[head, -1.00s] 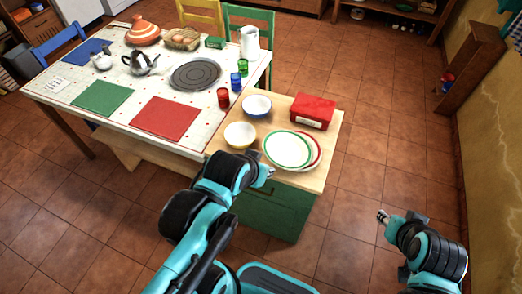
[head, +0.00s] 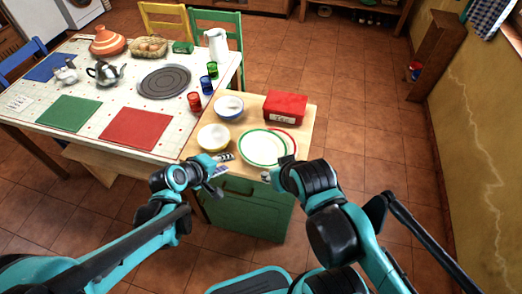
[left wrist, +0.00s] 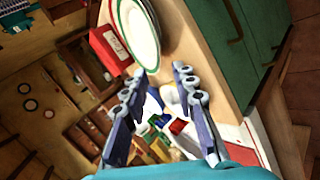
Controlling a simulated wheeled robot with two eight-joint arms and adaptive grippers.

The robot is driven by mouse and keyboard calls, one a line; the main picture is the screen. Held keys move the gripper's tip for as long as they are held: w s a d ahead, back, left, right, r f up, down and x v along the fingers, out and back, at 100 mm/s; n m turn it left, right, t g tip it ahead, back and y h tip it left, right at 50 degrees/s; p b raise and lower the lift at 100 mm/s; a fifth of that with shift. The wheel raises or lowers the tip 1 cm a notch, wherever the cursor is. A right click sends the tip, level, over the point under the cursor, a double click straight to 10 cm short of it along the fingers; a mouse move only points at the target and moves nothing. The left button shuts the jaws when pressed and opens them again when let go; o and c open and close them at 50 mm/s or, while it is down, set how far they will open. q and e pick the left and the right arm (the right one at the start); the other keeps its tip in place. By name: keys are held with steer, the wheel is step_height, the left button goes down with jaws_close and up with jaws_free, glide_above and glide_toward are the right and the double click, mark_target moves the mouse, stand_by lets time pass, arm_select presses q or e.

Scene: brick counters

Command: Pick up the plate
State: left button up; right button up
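A white plate with a green rim (head: 262,147) lies on the wood-topped counter, overlapping a red-rimmed plate (head: 291,139) beneath it. The green-rimmed plate shows at the top of the left wrist view (left wrist: 138,35). My left gripper (head: 222,164) is open and empty at the counter's front edge, left of the plates and near the yellow bowl. The left wrist view shows its two fingers (left wrist: 157,72) spread apart. My right gripper (head: 276,168) is at the plates' near side; its fingers look spread, partly hidden by its own wrist. Contact with the plates cannot be told.
A yellow bowl (head: 213,138), a blue bowl (head: 229,107) and a red box (head: 285,107) share the counter (head: 253,101) with the plates. The long table (head: 103,99) adjoins at left with cups and mats. The floor at right is open.

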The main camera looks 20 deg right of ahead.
arm_select(q)
steer(key=shift+n+h, duration=0.5)
steer(key=b+x, duration=0.1)
steer(key=x, duration=0.3)
steer(key=s+b+x, duration=0.1)
steer(key=x, duration=0.2)
steer(key=s+d+b+x, duration=0.1)
steer(key=x, duration=0.3)
steer(key=shift+d+f+b, duration=0.2)
steer(key=shift+f+b, duration=0.1)
steer(key=shift+f, duration=0.15)
steer(key=shift+w+d+f, duration=0.15)
jaws_close()
